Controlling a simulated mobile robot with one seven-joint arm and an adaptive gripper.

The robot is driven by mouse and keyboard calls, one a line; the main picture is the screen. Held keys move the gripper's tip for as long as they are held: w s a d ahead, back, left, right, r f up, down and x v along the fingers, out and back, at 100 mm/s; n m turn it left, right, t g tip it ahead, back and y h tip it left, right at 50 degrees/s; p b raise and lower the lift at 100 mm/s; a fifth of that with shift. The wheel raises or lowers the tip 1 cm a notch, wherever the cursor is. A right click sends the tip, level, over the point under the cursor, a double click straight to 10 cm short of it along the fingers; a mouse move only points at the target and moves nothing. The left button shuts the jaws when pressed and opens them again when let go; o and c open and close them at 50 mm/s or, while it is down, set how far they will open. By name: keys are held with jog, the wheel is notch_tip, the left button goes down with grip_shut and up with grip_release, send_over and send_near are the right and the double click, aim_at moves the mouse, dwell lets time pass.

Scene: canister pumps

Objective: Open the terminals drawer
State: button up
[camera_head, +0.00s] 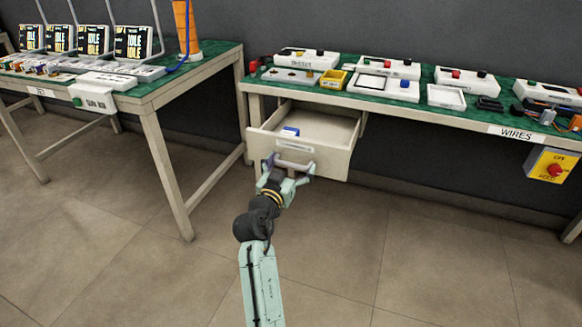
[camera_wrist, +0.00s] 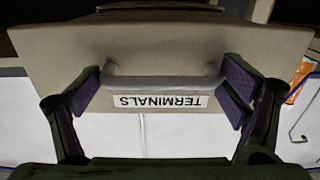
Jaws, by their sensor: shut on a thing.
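The terminals drawer (camera_head: 335,162) is a beige drawer under the right-hand table, pulled well out with its inside showing. Its bar handle (camera_head: 294,166) is on the front face; the wrist view shows the handle (camera_wrist: 160,82) beside a label reading TERMINALS (camera_wrist: 160,102), upside down in that view. My gripper (camera_head: 289,172) is at the drawer front, its fingers at the two ends of the handle, shut on it. A small blue and white item (camera_head: 291,131) lies inside the drawer near its left side.
A yellow box with a red knob (camera_head: 552,166) hangs at the right. The left table (camera_head: 150,92) stands close by. The floor in front is clear.

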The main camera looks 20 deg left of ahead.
jog(key=shift+d+r, duration=0.1)
jog(key=shift+r, duration=0.05)
jog(key=o, duration=1.4)
jog(key=shift+o, duration=0.2)
jog(key=shift+r, duration=0.15)
jog(key=shift+r, duration=0.3)
notch_tip(320, 180, up, 9)
jog(key=shift+d+f, duration=0.1)
